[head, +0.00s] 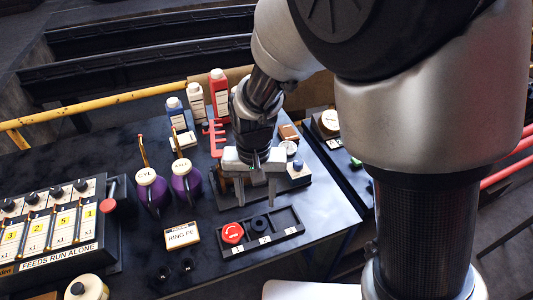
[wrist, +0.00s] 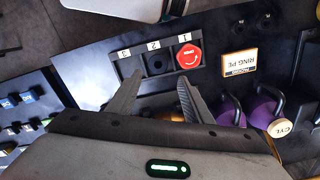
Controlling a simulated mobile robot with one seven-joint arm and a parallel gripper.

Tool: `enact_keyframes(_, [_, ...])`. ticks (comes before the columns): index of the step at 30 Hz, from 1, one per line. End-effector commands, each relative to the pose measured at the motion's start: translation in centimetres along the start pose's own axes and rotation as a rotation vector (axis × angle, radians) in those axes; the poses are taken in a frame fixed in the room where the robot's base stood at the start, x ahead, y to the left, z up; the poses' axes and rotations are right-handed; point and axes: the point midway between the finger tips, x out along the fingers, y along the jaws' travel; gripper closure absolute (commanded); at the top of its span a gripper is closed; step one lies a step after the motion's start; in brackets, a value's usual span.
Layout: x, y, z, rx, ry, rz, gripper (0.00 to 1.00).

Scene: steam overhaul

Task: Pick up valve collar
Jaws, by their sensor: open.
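My gripper (head: 256,200) is open and empty, pointing down over the bench behind a black slotted tray (head: 288,236). In the wrist view its two fingers (wrist: 159,82) stand apart on the near side of the tray. A round black part (head: 260,223) lies in the tray's slot 2; it also shows in the wrist view (wrist: 155,62), ahead of the fingers and apart from them. It may be the valve collar, but I cannot tell for sure. A red round cap (head: 232,232) fills slot 1. Slot 3 looks empty.
Purple oil cans (head: 153,188) with handles stand left of my gripper. A label block (head: 182,235) lies left of the tray. A control box (head: 50,228) with a red-knobbed lever is at the far left. Bottles (head: 219,92) stand behind. The bench right of the tray is clear.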

Motion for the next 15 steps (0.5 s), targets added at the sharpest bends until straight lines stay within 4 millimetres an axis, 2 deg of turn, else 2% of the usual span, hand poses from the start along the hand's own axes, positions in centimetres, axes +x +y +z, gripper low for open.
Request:
enact_keyframes(1, [1.3,0.1,0.1,0.001,-0.004,0.003,0.54])
enact_keyframes(6, [4.8,0.1,0.1,0.000,-0.003,0.003,0.54])
enact_keyframes(10, [6.5,0.1,0.0,0.000,-0.002,0.001,0.54])
enact_keyframes(15, [7.5,0.1,0.0,-0.001,-0.001,0.000,0.54])
